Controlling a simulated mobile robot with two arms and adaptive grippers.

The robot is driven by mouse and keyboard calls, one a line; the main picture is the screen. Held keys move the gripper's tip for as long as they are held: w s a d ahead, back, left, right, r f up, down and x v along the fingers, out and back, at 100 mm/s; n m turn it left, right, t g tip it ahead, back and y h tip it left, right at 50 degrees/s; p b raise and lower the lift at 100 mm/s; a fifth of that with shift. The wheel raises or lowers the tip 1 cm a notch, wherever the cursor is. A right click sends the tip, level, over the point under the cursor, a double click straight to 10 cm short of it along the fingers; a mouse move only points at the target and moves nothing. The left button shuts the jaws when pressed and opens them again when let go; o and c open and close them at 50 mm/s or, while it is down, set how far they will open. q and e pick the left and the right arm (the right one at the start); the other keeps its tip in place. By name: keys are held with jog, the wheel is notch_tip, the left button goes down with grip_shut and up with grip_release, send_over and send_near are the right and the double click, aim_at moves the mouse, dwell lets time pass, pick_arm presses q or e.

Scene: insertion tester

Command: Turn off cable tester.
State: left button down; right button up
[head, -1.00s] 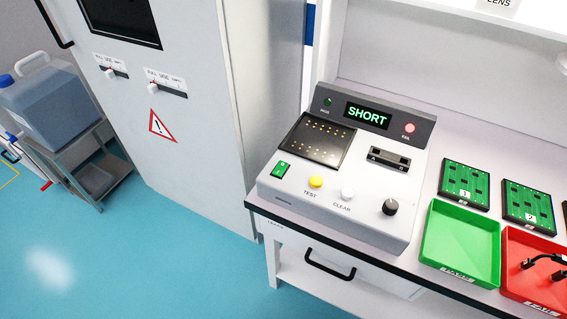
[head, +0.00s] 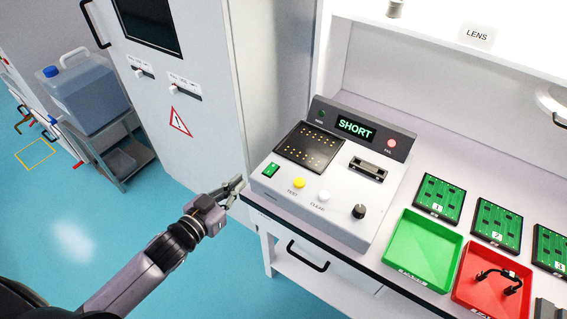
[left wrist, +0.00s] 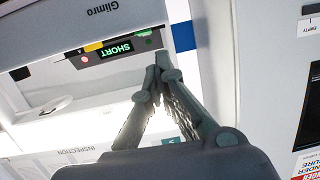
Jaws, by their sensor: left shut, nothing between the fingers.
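The cable tester (head: 330,185) is a light grey box on the bench with a dark rear panel. Its display (head: 356,129) reads SHORT in green, and a red lamp (head: 391,143) glows beside it. A green rocker switch (head: 271,170) sits at its front left corner, near a yellow TEST button (head: 299,183), a white CLEAR button (head: 323,196) and a black knob (head: 359,211). My left gripper (head: 238,186) is shut and empty, just left of the tester's front left corner. The tester's display (left wrist: 116,51) also shows in the left wrist view, beyond the fingers (left wrist: 158,75). My right gripper is not in view.
Right of the tester are a green tray (head: 420,250), a red tray (head: 480,290) holding a black cable, and several numbered green boards (head: 438,198). A white cabinet (head: 190,70) stands left of the bench. Open blue floor (head: 90,240) lies in front.

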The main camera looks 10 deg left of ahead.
pick_arm(q)
jog(key=shift+t+h, duration=0.3)
jog(key=shift+h, duration=0.1)
jog(key=r, duration=0.1)
jog(key=d+r, duration=0.2)
jog(key=r, duration=0.1)
jog(key=shift+s+r, duration=0.1)
jog(key=shift+s, duration=0.1)
jog(key=p, duration=0.2)
send_over(270, 173)
jog(key=s, duration=0.1)
jog(key=shift+a+f, duration=0.25)
jog(key=shift+f, duration=0.25)
jog(key=shift+w+d+f, duration=0.1)
jog(key=shift+w+f, duration=0.15)
jog(key=shift+f, duration=0.4)
jog(key=shift+w+d+f, duration=0.1)
jog(key=shift+w+f, duration=0.1)
jog(key=shift+f, duration=1.3)
